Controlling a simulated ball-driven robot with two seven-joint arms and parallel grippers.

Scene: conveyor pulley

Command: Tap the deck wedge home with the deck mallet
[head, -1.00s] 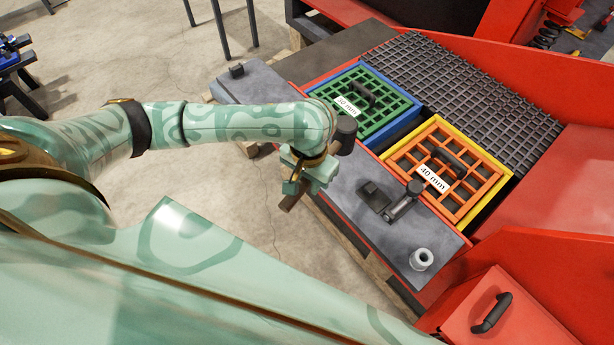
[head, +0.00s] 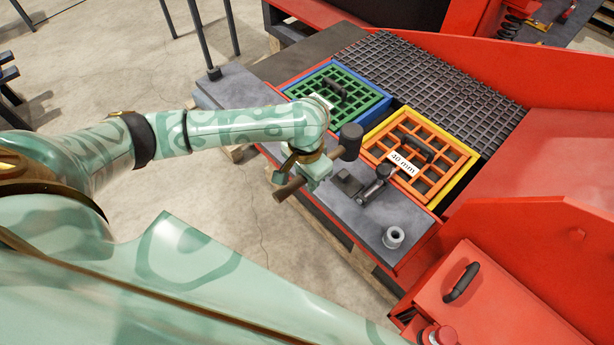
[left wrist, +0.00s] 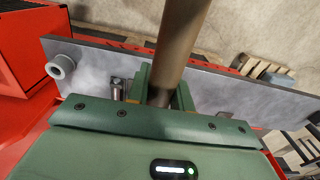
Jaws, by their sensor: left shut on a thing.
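My left gripper (head: 302,176) is shut on the brown handle of the deck mallet (head: 351,138). The mallet's dark cylindrical head points right, over the grey deck plate (head: 408,218). In the left wrist view, the handle (left wrist: 180,45) rises between the two green fingers (left wrist: 163,92). A dark block (head: 347,181) sits on the plate, lower in the picture than the mallet head and apart from it in the head view. It may be the deck wedge, but I cannot tell for sure. A dark fitting with a round-ended bar (head: 374,185) is beside it. My right gripper is out of view.
A pale ring-shaped piece (head: 393,237) stands near the plate's near end. Green (head: 335,92) and orange (head: 435,165) grid panels lie behind the plate. Red walls (head: 525,240) rise on the right. Open concrete floor lies in front of the plate.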

